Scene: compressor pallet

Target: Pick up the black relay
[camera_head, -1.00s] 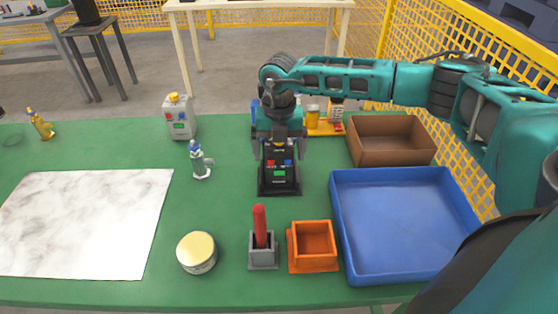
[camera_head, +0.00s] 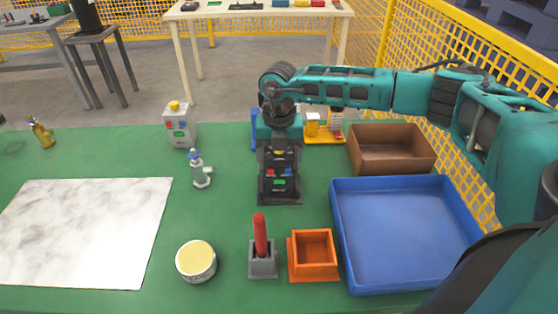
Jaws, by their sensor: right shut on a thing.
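The black relay (camera_head: 280,184) stands upright on the green table, near the middle of the head view. It has a dark, wider foot and a front with red, blue and green parts. My right gripper (camera_head: 279,163) reaches down onto it from above and is shut on its upper part. The gripper hides the top of the relay. The relay's foot appears to rest on the table. My left gripper is not in view.
A blue tray (camera_head: 340,235), a brown box (camera_head: 392,171) and an orange open box (camera_head: 313,272) lie to the right. A grey holder with a red stick (camera_head: 260,236) and a round tin (camera_head: 196,261) are in front. A small bottle (camera_head: 200,170) stands left.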

